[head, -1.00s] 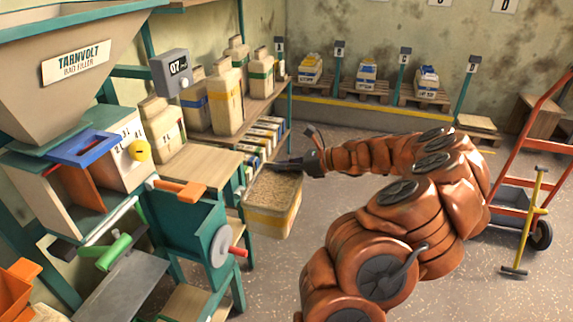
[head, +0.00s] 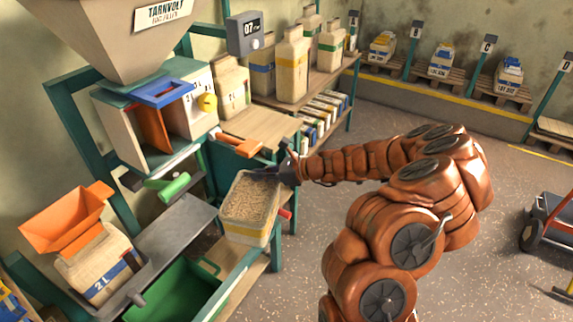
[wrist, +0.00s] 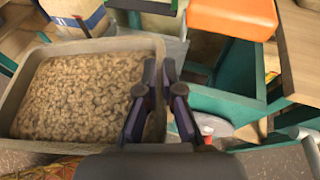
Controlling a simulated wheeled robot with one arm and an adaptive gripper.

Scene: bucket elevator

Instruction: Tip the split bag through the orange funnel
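The split bag (head: 248,200) is pale, open at the top like a tub, with a yellow band, and full of tan pellets. It hangs roughly level in front of the teal bench; it also shows in the wrist view (wrist: 80,95). My gripper (head: 280,171) holds its right rim; in the wrist view my gripper (wrist: 160,95) has its dark fingers on either side of the rim. The orange funnel (head: 65,220) sits on top of another cream bag (head: 100,265) at the lower left, well apart from the split bag.
A grey metal tray (head: 165,250) and a green bin (head: 175,292) lie between the split bag and the funnel.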

